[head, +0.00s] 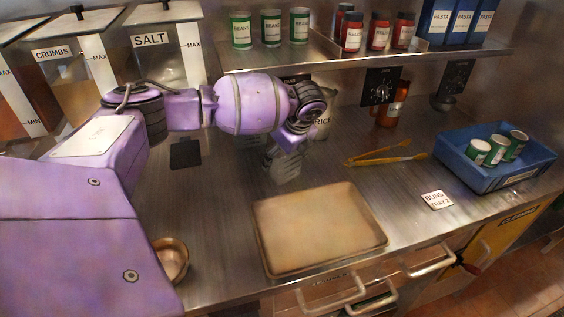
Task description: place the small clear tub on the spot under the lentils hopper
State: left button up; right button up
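My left arm reaches in from the left across the counter. Its gripper (296,138) is at the end of the purple wrist, over the counter behind the tray; its fingers are too small and overlapped to read. A see-through, greyish shape (283,163), which looks like the small clear tub, is just below the gripper; I cannot tell whether it is gripped. Hoppers labelled CRUMBS (68,68) and SALT (168,62) stand at the back left. Another hopper (10,95) is cut by the left edge, its name unseen. No lentils label shows. My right gripper is out of view.
A dark square pad (185,154) lies below the SALT hopper. A baking tray (318,228) fills the front middle. Tongs (385,156), a BUNS TRAY 2 card (437,200) and a blue crate (533,165) with cans are at right. A copper bowl (172,258) sits beside my arm.

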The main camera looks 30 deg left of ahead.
pick_arm(q)
jog(key=shift+f, duration=0.9)
jog(key=o, duration=1.2)
jog(key=shift+f, duration=0.1)
